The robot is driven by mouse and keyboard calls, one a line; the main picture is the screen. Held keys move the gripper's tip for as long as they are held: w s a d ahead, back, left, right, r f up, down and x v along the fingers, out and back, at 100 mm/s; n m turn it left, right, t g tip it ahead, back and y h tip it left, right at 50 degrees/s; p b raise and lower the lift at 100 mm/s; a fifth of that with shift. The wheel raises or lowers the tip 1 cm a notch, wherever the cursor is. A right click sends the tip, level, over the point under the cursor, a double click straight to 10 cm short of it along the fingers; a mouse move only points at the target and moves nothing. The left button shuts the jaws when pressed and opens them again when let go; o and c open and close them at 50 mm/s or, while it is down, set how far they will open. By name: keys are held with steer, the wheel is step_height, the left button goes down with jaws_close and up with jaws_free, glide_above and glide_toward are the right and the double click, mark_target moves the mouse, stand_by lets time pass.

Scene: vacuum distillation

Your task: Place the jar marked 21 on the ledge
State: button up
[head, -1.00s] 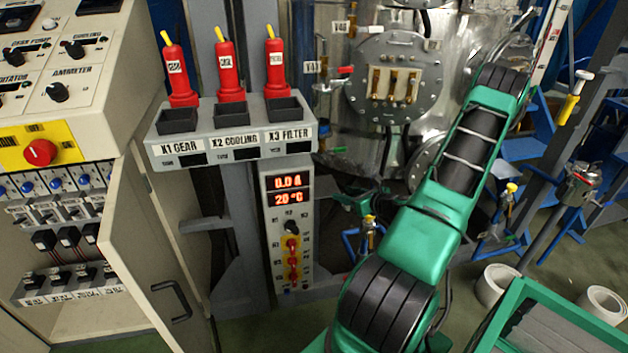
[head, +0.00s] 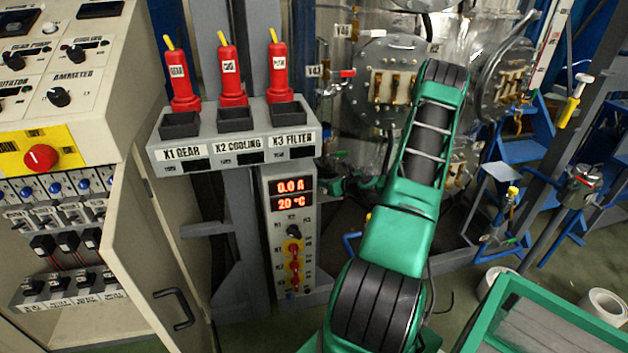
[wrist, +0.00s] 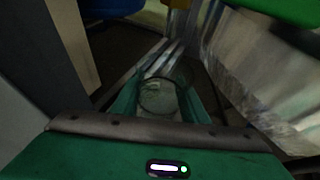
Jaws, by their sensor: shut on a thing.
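In the wrist view my gripper (wrist: 162,106) is shut on a clear, round glass jar (wrist: 158,92), which sits between its two green fingers. The number on the jar cannot be read, so I cannot tell whether it is 21. In the head view my green and black arm reaches up toward the metal vessel, and neither the gripper nor the jar can be made out there. I cannot pick out the ledge with certainty in either view.
A cabinet door (head: 150,230) hangs open at left. The shiny vessel (head: 345,95) stands behind my arm. A green-framed case (head: 540,325) is at lower right.

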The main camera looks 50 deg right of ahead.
steer(key=shift+w, duration=0.6)
steer(key=x, duration=0.3)
steer(key=shift+w+r, duration=0.1)
steer(key=shift+r, duration=0.05)
steer(key=shift+d+f, duration=0.1)
steer(key=shift+f, duration=0.2)
steer(key=shift+f, duration=0.1)
steer(key=o, duration=1.2)
steer(key=v, duration=1.2)
